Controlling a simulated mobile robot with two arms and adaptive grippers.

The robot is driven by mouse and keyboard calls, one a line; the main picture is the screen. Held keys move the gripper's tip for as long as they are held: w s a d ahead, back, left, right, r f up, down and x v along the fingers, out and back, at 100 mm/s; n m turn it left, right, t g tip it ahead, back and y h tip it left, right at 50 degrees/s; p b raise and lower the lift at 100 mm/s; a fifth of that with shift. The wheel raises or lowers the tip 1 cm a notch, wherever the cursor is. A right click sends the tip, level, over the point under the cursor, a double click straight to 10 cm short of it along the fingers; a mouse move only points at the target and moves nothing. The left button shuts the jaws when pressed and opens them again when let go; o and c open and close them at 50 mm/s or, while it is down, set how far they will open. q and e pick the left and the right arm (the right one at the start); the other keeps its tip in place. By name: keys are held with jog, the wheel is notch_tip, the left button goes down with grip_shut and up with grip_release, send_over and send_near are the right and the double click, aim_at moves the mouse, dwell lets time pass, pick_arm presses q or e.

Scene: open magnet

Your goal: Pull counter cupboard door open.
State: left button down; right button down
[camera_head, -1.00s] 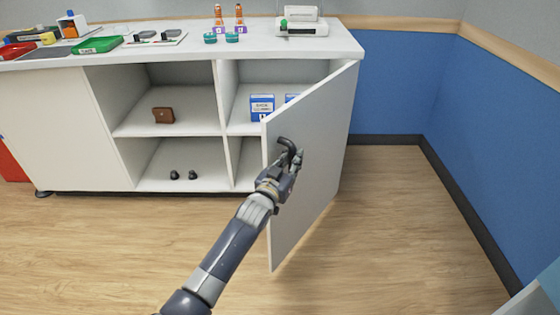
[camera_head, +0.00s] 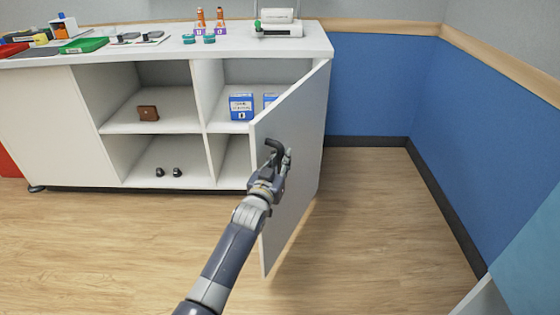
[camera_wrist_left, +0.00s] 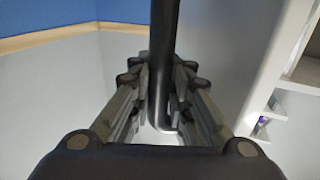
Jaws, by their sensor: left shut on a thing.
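The white counter cupboard door (camera_head: 300,125) stands well open, hinged at the cupboard's right end and swung out toward me. Its dark curved handle (camera_head: 274,147) is near the door's free edge. My left gripper (camera_head: 275,168) is at the handle. In the left wrist view the dark handle bar (camera_wrist_left: 162,70) runs between the two fingers of the left gripper (camera_wrist_left: 160,85), which are shut on it. The part of the handle behind the fingers is hidden in the head view. My right gripper is not in view.
The open cupboard shelves hold a brown wallet (camera_head: 148,113), blue boxes (camera_head: 241,107) and small dark items (camera_head: 168,172). Several items stand on the white counter (camera_head: 165,48). Blue walls (camera_head: 370,85) stand behind and to the right. The wooden floor (camera_head: 365,230) right of the door is clear.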

pick_arm(q)
jog(key=shift+a+f, duration=0.15)
jog(key=shift+f, duration=0.25)
jog(key=c, duration=1.5)
grip_release()
jog(key=shift+s+a+r, duration=0.1)
jog(key=shift+r, duration=0.25)
jog(key=shift+s, duration=0.1)
jog(key=v, duration=1.2)
